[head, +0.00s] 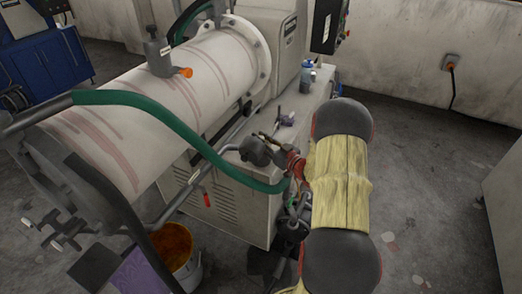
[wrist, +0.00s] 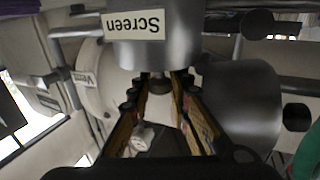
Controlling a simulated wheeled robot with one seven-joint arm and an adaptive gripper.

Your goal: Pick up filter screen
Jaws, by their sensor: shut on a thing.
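The filter screen shows in the wrist view as a grey metal cylinder (wrist: 185,48) with a white label reading "Screen", upside down in the picture. A small dark knob (wrist: 161,86) sticks out from it. My gripper (wrist: 164,80) has its two worn, yellow-brown fingers closed around this knob. The knob is partly hidden between the fingertips. In the head view my arm reaches down beside the mill's pipework, and its links partly hide the gripper and the screen there.
A large pale mill drum (head: 150,110) lies at left, with a green hose (head: 165,120) across it. A bucket with orange contents (head: 178,255) stands on the floor below. A small bottle (head: 308,75) stands on the machine's cabinet. Floor at right is mostly clear.

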